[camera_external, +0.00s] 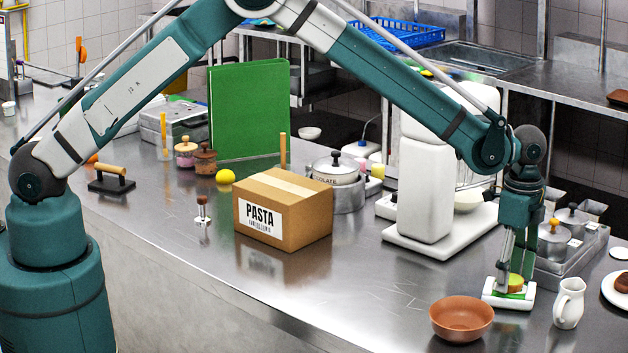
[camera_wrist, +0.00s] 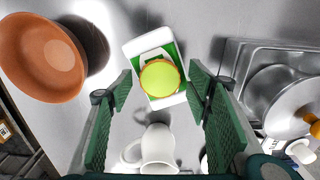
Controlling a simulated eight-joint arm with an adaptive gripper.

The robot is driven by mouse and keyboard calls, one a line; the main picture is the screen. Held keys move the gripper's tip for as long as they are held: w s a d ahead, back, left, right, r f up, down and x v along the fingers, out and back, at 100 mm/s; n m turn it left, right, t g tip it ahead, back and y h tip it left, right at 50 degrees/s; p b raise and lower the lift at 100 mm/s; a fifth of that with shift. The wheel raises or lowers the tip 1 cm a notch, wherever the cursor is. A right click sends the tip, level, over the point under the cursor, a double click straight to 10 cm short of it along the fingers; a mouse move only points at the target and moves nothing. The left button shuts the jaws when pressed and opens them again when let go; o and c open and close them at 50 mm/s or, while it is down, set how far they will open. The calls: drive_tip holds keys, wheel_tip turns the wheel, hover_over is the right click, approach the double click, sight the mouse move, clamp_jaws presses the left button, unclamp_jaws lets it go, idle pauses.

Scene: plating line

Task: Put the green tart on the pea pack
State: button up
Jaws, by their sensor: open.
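The green tart (camera_external: 515,281) has a bright green top and a tan rim. It appears to sit on the pea pack (camera_external: 493,295), a white and green pack lying flat on the steel counter. In the wrist view the tart (camera_wrist: 160,78) lies over the lower middle of the pack (camera_wrist: 135,47), within its outline. My gripper (camera_external: 510,272) points down over the pack. In the wrist view its two fingers are apart, one on each side of the tart, with a visible gap on both sides. A finger partly hides the tart in the external view.
A brown bowl (camera_external: 462,318) stands left of the pack, and a white jug (camera_external: 569,303) stands right of it. A metal tray with lidded pots (camera_external: 553,240) is behind. A white plate (camera_external: 612,290) is at the right edge. A pasta box (camera_external: 283,210) stands further left.

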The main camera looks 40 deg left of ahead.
sight(512, 279)
wheel_tip(512, 279, up, 12)
drive_tip(key=shift+b, duration=0.45)
